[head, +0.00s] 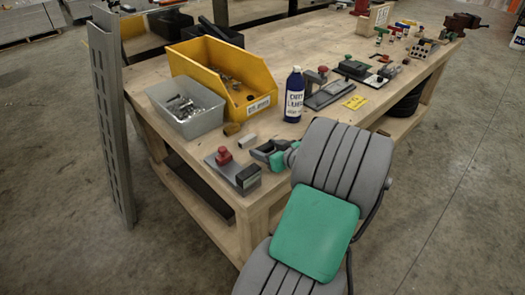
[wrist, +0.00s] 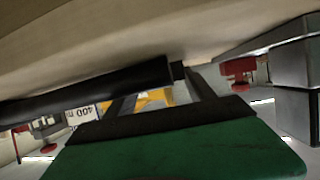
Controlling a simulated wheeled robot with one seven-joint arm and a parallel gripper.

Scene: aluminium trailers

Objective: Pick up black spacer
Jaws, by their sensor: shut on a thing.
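My gripper (head: 266,152) is at the near corner of the wooden bench in the head view, just right of the steel plate with a red knob. In the wrist view my gripper (wrist: 165,92) has its two dark fingers apart with a long black round piece, apparently the black spacer (wrist: 90,92), across them. The jaws are shut on it; its far left end runs out of the frame. In the head view my gripper hides most of it, and I cannot tell whether it touches the bench.
The steel plate's red knob (head: 224,155) and dark block (head: 248,175) are close to my gripper's left. A small pale block (head: 247,141), grey bin (head: 196,126), yellow bin (head: 264,103) and labelled bottle (head: 294,108) stand behind. A slotted metal post (head: 108,125) rises left of the bench.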

